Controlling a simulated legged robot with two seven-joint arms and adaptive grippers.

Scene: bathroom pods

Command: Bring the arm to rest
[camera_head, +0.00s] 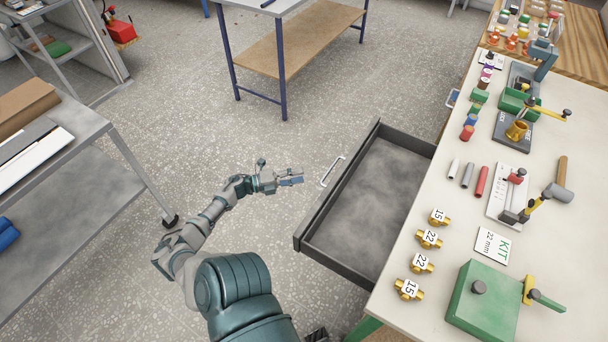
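My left arm comes in from the bottom and bends over the floor. Its gripper (290,177) points right, just left of the drawer handle (333,172), with a small visible gap between them. The fingers are too small to tell whether they are open or shut. The grey drawer (372,190) is pulled out from under the workbench (420,200) and looks empty. My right gripper is not seen.
Brass fittings (429,239), a green block (485,305), a hammer (562,180) and tubes (482,181) lie on the bench. A grey shelf cart (75,200) stands left. A table (290,50) stands behind. Speckled floor between them is clear.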

